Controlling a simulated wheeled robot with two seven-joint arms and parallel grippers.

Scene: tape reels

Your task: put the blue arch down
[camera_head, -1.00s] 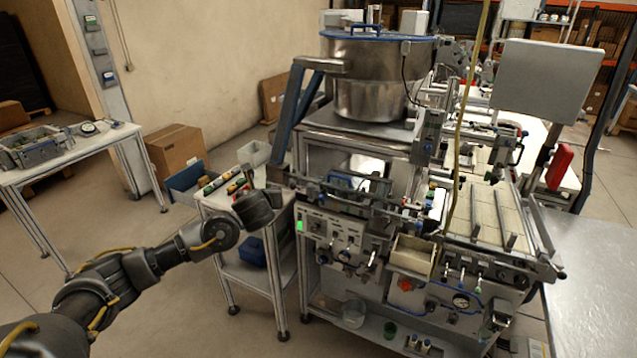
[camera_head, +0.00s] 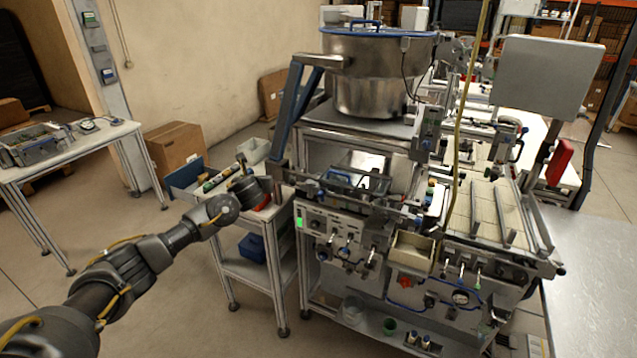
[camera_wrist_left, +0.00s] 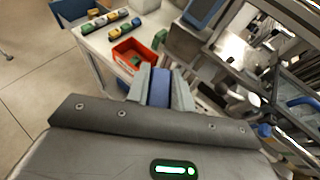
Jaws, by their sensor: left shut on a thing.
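My left gripper (camera_head: 264,186) is over the small side cart, close to the machine's left edge. In the left wrist view its two pale fingers (camera_wrist_left: 160,76) are shut on a blue piece, the blue arch (camera_wrist_left: 159,89). Only a narrow blue part shows between the fingers, so its arch shape and lower end cannot be made out. A red bin (camera_wrist_left: 137,49) stands on the cart just beyond the fingertips, with something green inside. In the head view the red bin (camera_head: 263,204) is partly hidden by my gripper. My right gripper is not in view.
The cart top (camera_wrist_left: 97,44) carries a row of several coloured pieces (camera_wrist_left: 112,23). A blue bin (camera_head: 184,175) stands beside the cart. The machine (camera_head: 345,215) rises close on the right, with a blue slanted frame (camera_head: 287,115) at its left corner.

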